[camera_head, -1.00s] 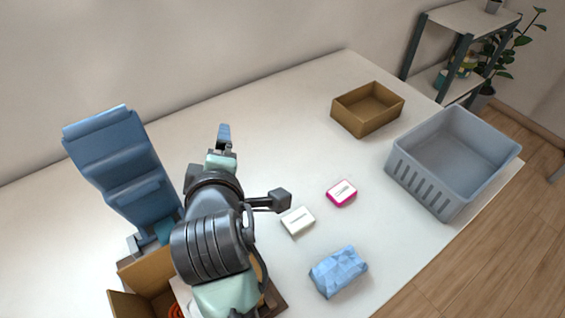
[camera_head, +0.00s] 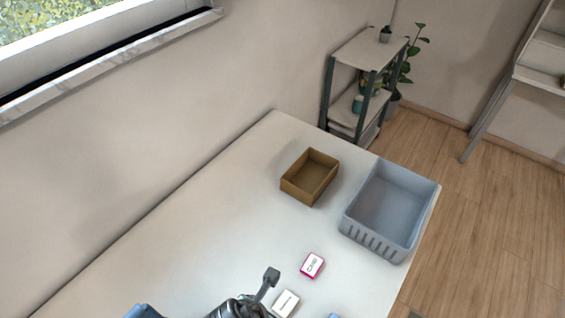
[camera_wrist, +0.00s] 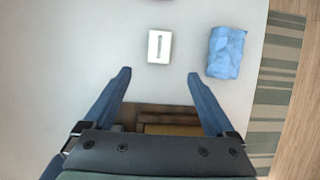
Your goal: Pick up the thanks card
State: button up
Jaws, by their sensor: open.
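Two small cards lie flat on the white table, and their print is too small to read, so I cannot tell which is the thanks card. One is a white card (camera_head: 285,303), which also shows in the wrist view (camera_wrist: 160,46). The other is a pink-edged card (camera_head: 312,265), farther back and to the right. My gripper (camera_wrist: 160,78) is open and empty in the wrist view. Its fingertips are spread, with the white card just beyond the gap between them in the picture.
A blue crumpled packet (camera_wrist: 226,52) lies right of the white card. A brown open box (camera_head: 310,178) and a grey bin (camera_head: 390,210) stand farther back on the table (camera_head: 190,240). A wooden box edge (camera_wrist: 165,115) shows between my fingers. A shelf (camera_head: 366,50) stands behind.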

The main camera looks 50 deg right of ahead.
aim_at(283, 306)
jog(key=x, duration=1)
jog(key=shift+w+d, duration=0.1)
jog(key=shift+c, duration=0.3)
jog(key=c, duration=1.3)
jog(key=shift+c, duration=0.2)
notch_tip(283, 306, up, 10)
